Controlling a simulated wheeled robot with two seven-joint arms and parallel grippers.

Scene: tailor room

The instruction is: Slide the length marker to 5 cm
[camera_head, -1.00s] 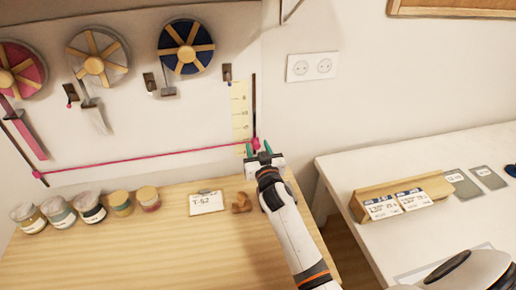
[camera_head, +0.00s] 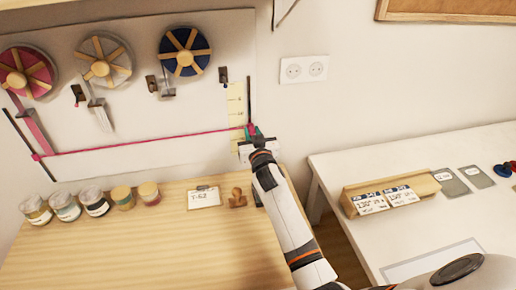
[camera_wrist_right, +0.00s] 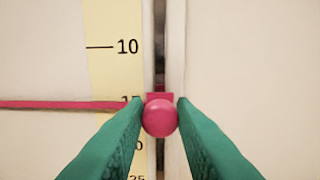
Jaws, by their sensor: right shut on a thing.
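The length marker is a pink ball-shaped knob (camera_wrist_right: 160,118) with a square pink base on a dark vertical slot. In the right wrist view it sits level with the 15 mark of the yellow scale (camera_wrist_right: 114,70), below the 10 mark. In the head view, the marker is partly hidden at the right end of the pink line (camera_head: 150,142). My right gripper (camera_head: 253,131) is shut on the knob, with a green finger (camera_wrist_right: 105,145) on each side of it. My left gripper is not in view.
Ribbon spools (camera_head: 185,52) hang on the board left of the scale. Several jars (camera_head: 95,202), a T-52 card (camera_head: 204,197) and a brown stamp (camera_head: 238,198) stand on the wooden table below. A white table (camera_head: 350,235) with a wooden card holder (camera_head: 420,183) is at right.

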